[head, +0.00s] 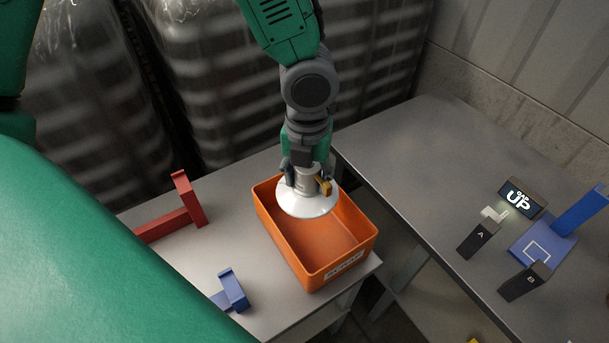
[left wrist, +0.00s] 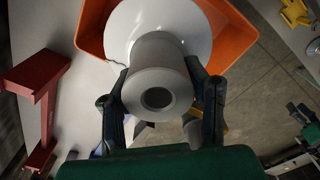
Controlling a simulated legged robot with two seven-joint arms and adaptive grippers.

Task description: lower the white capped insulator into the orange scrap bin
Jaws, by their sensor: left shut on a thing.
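The white capped insulator (head: 306,203) hangs over the back part of the orange scrap bin (head: 320,269), with its wide white disc downward. My left gripper (head: 305,180) is shut on its grey metal cap from above. In the left wrist view the cap (left wrist: 157,75) sits between the two fingers of my left gripper (left wrist: 160,92), and the white disc (left wrist: 200,25) spreads behind it. The orange bin (left wrist: 232,40) shows around the disc. The bin's visible floor is empty; the part under the disc is hidden.
The bin stands on a grey table (head: 190,253) with a red bracket (head: 188,205) and a blue bracket (head: 232,290). A second table (head: 420,165) at right holds a lit sign (head: 520,199), dark blocks A (head: 478,238) and B (head: 526,281), and a blue stand (head: 540,243). A gap separates the tables.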

